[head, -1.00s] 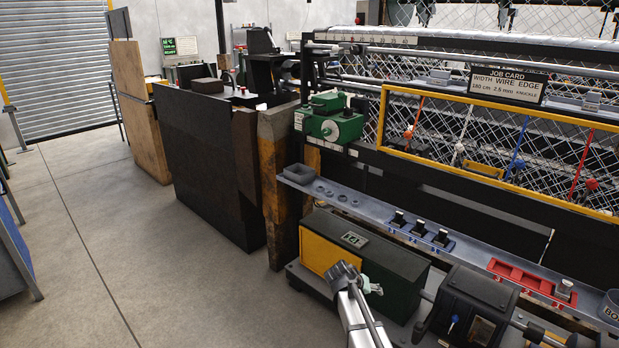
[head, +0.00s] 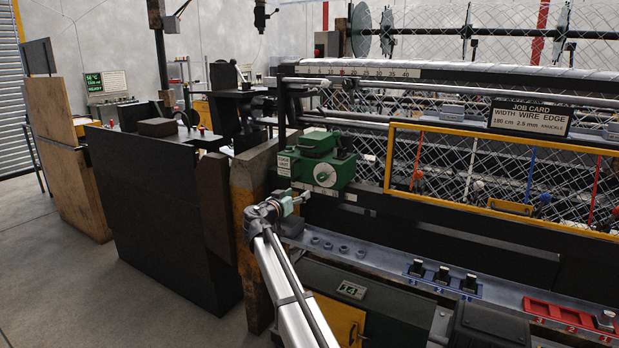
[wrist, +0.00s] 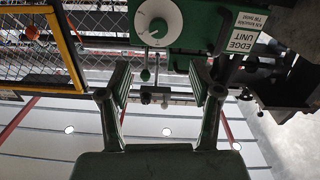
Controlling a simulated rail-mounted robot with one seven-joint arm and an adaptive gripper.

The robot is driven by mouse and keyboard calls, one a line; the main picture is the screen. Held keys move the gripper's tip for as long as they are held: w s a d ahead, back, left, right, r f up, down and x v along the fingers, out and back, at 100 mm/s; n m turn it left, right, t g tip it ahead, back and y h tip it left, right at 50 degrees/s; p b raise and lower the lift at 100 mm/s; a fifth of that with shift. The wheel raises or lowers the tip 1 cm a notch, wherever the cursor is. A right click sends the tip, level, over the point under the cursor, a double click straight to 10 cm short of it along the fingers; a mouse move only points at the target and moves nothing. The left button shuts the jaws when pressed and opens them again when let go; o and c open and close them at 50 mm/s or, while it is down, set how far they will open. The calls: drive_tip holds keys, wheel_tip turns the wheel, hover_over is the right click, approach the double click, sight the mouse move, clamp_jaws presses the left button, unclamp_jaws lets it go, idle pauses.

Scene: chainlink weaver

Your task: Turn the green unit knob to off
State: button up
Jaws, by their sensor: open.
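The green unit (head: 318,165) is mounted at the left end of the machine frame. Its round pale knob (head: 325,175) faces outward on the front. In the wrist view, which looks upside down, the white knob (wrist: 158,22) with a dark pointer is at the top centre, partly cut off. An "EDGE UNIT" label (wrist: 245,32) is beside it. My gripper (head: 294,201) is just below and left of the unit, apart from the knob. In the wrist view my gripper (wrist: 160,88) has its fingers spread, with nothing held between them. The knob lies beyond the fingertips.
A yellow-framed mesh guard (head: 388,155) stands right of the unit. A worn post (head: 255,185) and dark panel (head: 150,210) stand left. A grey shelf (head: 390,262) with blue and red holders runs below. A job card (head: 530,121) hangs above right.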

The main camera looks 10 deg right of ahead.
sight(320, 179)
drive_tip(key=shift+m, duration=0.6)
drive_tip(key=p+x, duration=0.1)
drive_tip(key=x, duration=0.4)
drive_tip(key=p+x, duration=0.2)
drive_tip(key=x, duration=0.4)
drive_tip(key=p+x, duration=0.1)
drive_tip(key=x, duration=0.5)
drive_tip(key=shift+w+d+r, duration=0.1)
drive_tip(key=shift+d+r, duration=0.05)
drive_tip(key=shift+r, duration=0.15)
drive_tip(key=shift+c, duration=0.3)
drive_tip(key=c, duration=1.1)
